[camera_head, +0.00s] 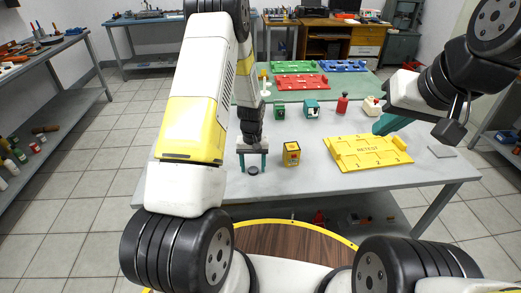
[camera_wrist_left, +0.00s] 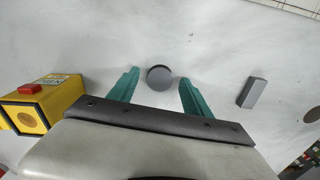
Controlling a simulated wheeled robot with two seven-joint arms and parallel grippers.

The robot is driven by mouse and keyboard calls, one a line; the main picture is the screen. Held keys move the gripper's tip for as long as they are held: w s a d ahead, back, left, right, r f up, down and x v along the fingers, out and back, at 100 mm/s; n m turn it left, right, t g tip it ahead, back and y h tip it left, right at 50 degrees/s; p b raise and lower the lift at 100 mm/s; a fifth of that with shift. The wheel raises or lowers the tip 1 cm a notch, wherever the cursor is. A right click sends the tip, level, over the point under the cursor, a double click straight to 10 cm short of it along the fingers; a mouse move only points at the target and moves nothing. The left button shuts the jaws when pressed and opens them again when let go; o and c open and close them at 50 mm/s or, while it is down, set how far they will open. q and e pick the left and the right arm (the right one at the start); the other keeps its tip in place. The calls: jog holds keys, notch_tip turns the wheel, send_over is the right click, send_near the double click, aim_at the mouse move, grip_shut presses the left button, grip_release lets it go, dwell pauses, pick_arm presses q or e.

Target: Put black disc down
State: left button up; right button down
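The black disc (camera_head: 253,171) lies on the grey table near its front edge, below my left gripper (camera_head: 253,162). In the left wrist view the disc (camera_wrist_left: 159,78) lies between the two spread teal fingertips (camera_wrist_left: 158,82), with a visible gap on each side. My left gripper is open and empty. My right gripper (camera_head: 388,123) is over the right part of the table, beside the yellow tray; only one teal finger shows clearly, so its opening cannot be told.
A yellow-black box (camera_head: 291,154) stands close to the left gripper, and a small grey block (camera_wrist_left: 252,92) lies on the other side. The yellow RETEST tray (camera_head: 367,153) is to the right. Green (camera_head: 279,111) and teal (camera_head: 311,108) items and a red bottle (camera_head: 342,103) stand behind.

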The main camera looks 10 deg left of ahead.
pick_arm(q)
notch_tip(320, 180, up, 12)
notch_tip(320, 180, up, 17)
jog(key=m+t+h, duration=0.1)
jog(key=t, duration=0.2)
send_over(253, 170)
jog(key=s, duration=0.7)
jog(key=s+d+r+m+t, duration=0.1)
jog(key=s+r, duration=0.4)
jog(key=s, duration=0.3)
jog(key=s+d+r+t+h, duration=0.1)
jog(key=s+r, duration=0.3)
jog(key=s, duration=0.5)
jog(key=shift+r+m+t, duration=0.4)
jog(key=shift+t, duration=0.2)
jog(key=shift+d, duration=0.1)
